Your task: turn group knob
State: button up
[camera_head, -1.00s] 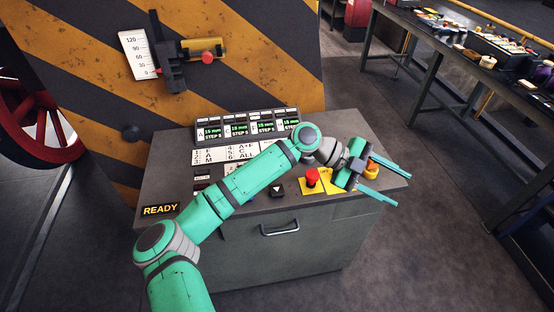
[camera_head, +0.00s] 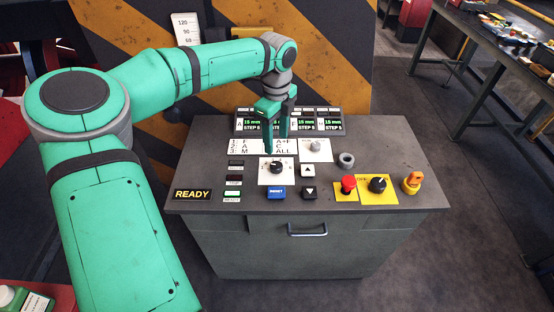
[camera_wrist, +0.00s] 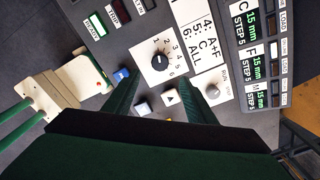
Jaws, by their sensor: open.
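The group knob (camera_head: 277,167) is a small black dial with a white mark on a white plate in the middle of the console top. In the wrist view the knob (camera_wrist: 160,62) has the numbers 1 to 6 around its right side. My gripper (camera_head: 276,147) points down just behind or above this knob; the head view does not show clear contact. In the wrist view the open fingers of my gripper (camera_wrist: 162,82) are spread to either side just below the knob, with nothing between them.
The console (camera_head: 225,195) also bears a blue button (camera_head: 277,192), two arrow buttons, a grey knob (camera_head: 316,146), a red button (camera_head: 348,184), a black switch (camera_head: 378,185) and an orange key-like handle (camera_head: 412,182). A display bank (camera_head: 318,122) stands along the rear edge.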

aim_at(276, 165)
notch_tip(276, 165, down, 9)
jog(key=shift+w, duration=0.1)
jog(key=shift+a+f, duration=0.15)
jog(key=shift+f, duration=0.65)
jog(key=c, duration=1)
